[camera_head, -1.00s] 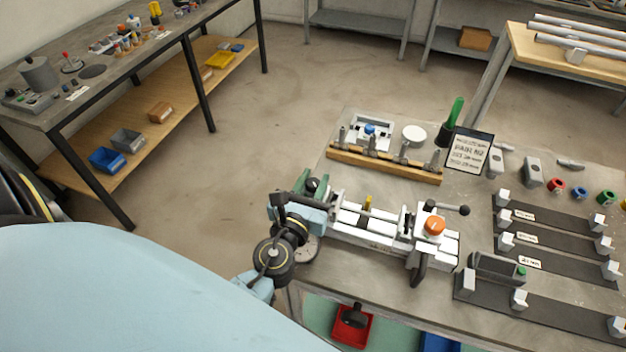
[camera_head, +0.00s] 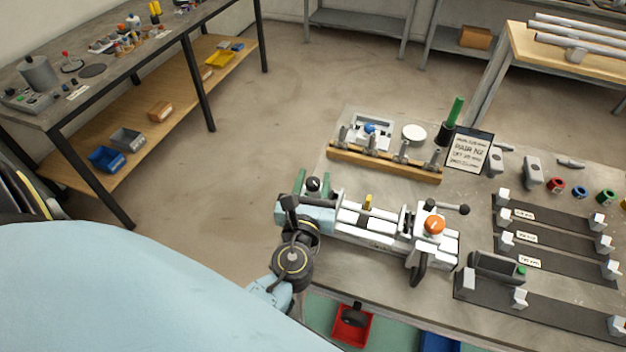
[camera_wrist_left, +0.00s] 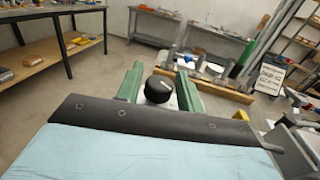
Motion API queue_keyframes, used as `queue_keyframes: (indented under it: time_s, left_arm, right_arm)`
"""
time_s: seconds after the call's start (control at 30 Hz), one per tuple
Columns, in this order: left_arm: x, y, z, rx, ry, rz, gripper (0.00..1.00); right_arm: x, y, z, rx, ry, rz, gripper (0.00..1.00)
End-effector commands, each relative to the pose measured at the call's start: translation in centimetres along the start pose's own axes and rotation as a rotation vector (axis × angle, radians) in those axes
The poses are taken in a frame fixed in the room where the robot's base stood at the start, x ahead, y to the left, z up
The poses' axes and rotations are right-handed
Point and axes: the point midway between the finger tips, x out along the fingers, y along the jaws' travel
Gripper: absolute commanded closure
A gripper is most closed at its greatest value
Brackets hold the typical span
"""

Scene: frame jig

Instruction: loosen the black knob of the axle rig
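The axle rig (camera_head: 375,225) is a long white fixture on the grey workbench, with an orange knob (camera_head: 434,225) near its right end. Its black knob (camera_head: 313,184) is at the left end, a round dark cap with a small pale mark; it also shows in the left wrist view (camera_wrist_left: 158,88). My left gripper (camera_head: 312,183) has green fingers, one on each side of the black knob. In the left wrist view the fingers (camera_wrist_left: 159,86) stand apart with the knob between them, and a narrow gap seems to show. My right gripper is not in view.
A wooden block with several upright pins (camera_head: 385,165) and a sign (camera_head: 468,150) stand behind the rig. Dark strips with white end blocks (camera_head: 550,238) lie to the right. A red bin (camera_head: 352,326) is below the bench's front edge. Open floor lies to the left.

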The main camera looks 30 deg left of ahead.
Motion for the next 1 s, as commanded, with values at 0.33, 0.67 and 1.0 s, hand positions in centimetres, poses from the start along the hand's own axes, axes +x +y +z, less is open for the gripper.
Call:
queue_keyframes:
  time_s: [0.33,0.67,1.0]
  left_arm:
    - [0.0,0.0,0.0,0.000,-0.001,0.000,0.52]
    - [-4.5,0.0,-0.3,0.002,0.003,-0.003,0.52]
    - [-11.4,0.1,-0.2,0.001,0.002,-0.001,0.52]
  right_arm:
    - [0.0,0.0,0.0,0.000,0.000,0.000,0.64]
    - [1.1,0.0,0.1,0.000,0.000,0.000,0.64]
    - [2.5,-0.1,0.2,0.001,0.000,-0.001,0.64]
